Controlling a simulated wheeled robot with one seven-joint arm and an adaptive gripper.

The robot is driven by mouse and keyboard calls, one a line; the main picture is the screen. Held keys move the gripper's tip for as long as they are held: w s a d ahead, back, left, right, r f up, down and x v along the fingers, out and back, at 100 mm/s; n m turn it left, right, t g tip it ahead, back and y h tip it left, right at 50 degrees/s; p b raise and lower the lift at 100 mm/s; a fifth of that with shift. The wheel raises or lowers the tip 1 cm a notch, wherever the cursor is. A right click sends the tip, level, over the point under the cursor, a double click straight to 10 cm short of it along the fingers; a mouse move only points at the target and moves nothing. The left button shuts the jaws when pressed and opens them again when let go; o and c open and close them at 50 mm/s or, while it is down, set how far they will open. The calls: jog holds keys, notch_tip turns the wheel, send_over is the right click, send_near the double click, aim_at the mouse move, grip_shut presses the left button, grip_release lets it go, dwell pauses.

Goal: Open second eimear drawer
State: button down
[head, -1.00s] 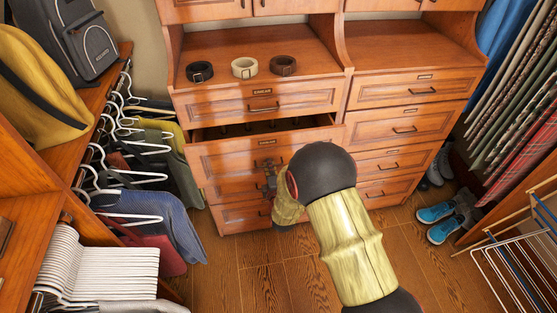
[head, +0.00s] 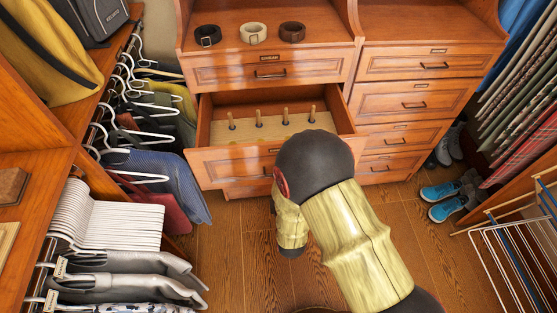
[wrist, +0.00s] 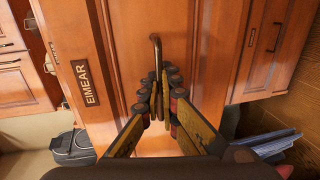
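The second drawer (head: 222,165) of the left dresser stands well pulled out, with its light wooden inside showing. In the wrist view, a brown plate (wrist: 86,83) on the front reads EIMEAR. The drawer's dark handle (wrist: 156,50) runs between the fingers of my gripper (wrist: 158,90). The fingers are drawn close together around the handle and look shut on it. In the head view my own arm covers the gripper and part of the drawer front.
Several upright pegs (head: 258,118) stand inside the drawer. Three rolled belts (head: 251,33) sit on the dresser top. Hanging clothes (head: 160,175) are close on the left. Blue shoes (head: 449,200) and a rack (head: 515,250) are at right. Some floor (head: 235,255) is clear.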

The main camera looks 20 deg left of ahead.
jog(key=f+v, duration=0.2)
jog(key=v, duration=1)
jog(key=shift+s, duration=0.15)
jog(key=shift+f, duration=0.15)
jog(key=c, duration=2.4)
grip_release()
jog(key=shift+v, duration=3.75)
